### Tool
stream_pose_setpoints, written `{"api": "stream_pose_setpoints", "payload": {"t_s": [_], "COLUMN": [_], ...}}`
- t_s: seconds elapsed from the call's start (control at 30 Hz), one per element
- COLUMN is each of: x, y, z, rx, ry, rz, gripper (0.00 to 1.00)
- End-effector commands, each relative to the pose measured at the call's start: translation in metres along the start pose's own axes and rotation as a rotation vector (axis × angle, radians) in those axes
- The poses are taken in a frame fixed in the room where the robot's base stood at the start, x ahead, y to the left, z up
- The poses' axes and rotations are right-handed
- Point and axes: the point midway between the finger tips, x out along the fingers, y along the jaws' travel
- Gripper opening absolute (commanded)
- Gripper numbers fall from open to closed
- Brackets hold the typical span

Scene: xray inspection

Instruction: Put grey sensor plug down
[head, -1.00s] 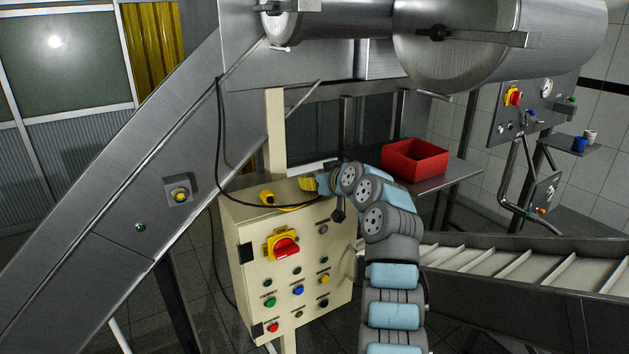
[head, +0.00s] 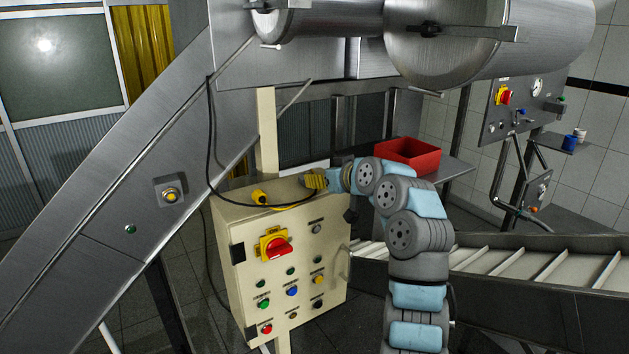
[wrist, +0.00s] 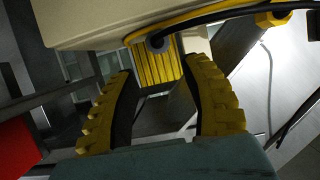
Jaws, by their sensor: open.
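The grey sensor plug (wrist: 157,43) shows in the wrist view as a small dark grey round end on a black cable (wrist: 205,17). It lies by the edge of the beige control cabinet (wrist: 120,20), ahead of my fingertips. My gripper (wrist: 159,82) is open, with one yellow ribbed finger on each side and nothing between them. In the head view my gripper (head: 314,180) is just above the right part of the top of the cabinet (head: 235,210). The plug is too small to make out there; the cable (head: 209,130) loops down toward the cabinet top.
A yellow connector (head: 260,198) and yellow cable lie on the cabinet top. A red bin (head: 408,156) stands on the shelf to the right. A sloping steel conveyor (head: 120,190) rises at the left, and another conveyor (head: 520,264) runs at the right.

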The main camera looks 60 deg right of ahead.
Motion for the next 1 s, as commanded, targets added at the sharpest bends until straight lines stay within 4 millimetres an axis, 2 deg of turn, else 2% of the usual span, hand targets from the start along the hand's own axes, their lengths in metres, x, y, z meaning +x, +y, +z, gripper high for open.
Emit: {"api": "stream_pose_setpoints", "payload": {"t_s": [0.2,0.33,1.0], "x": [-0.028,-0.038,-0.043], "y": [0.001,0.001,0.0], "z": [0.002,0.001,0.001], "rx": [-0.002,0.0,0.0], "ry": [0.0,-0.001,-0.003], "rz": [0.002,0.001,0.0], "gripper": [0.47,0.47,0.47]}}
